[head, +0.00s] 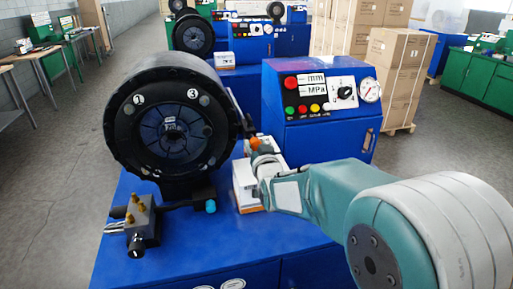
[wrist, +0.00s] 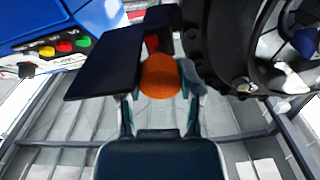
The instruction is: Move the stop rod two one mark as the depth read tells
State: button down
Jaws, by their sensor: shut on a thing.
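An orange ball-shaped knob (wrist: 160,77) sits between the fingers of my gripper (wrist: 160,92) in the wrist view. The fingers are shut on it, one at each side. In the head view the orange knob (head: 254,143) shows at the tip of my gripper (head: 260,152), right of the big black crimper head (head: 172,128). Any rod behind the knob is mostly hidden, and I cannot read a rod number. The blue control box (head: 318,105) has displays labelled mm (head: 315,78) and MPa (head: 317,90); no reading is legible.
A black rod with a cyan knob (head: 211,206) and a grey valve block (head: 142,222) are at the crimper's foot. A white box (head: 243,187) stands on the blue bench (head: 215,255) beneath my gripper. In the wrist view a dark plate (wrist: 105,70) is close left of the knob.

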jog(key=shift+c, duration=2.1)
grip_release()
jog(key=shift+o, duration=0.8)
jog(key=shift+w+a, duration=0.1)
jog(key=shift+w, duration=0.05)
jog(key=v, duration=1.2)
jog(key=s+d+f+g+h, duration=0.1)
jog(key=s+d+g, duration=0.3)
jog(key=s, duration=0.4)
jog(key=s+d+f+m+g+h, duration=0.1)
jog(key=s+d+g, duration=0.3)
jog(key=s, duration=0.4)
jog(key=s+d+f+g+h, duration=0.1)
jog(key=s+d+g+h, duration=0.2)
jog(key=s+d, duration=0.3)
jog(key=shift+s+f+g, duration=0.35)
jog(key=shift+s+g, duration=0.05)
jog(key=shift+s, duration=0.7)
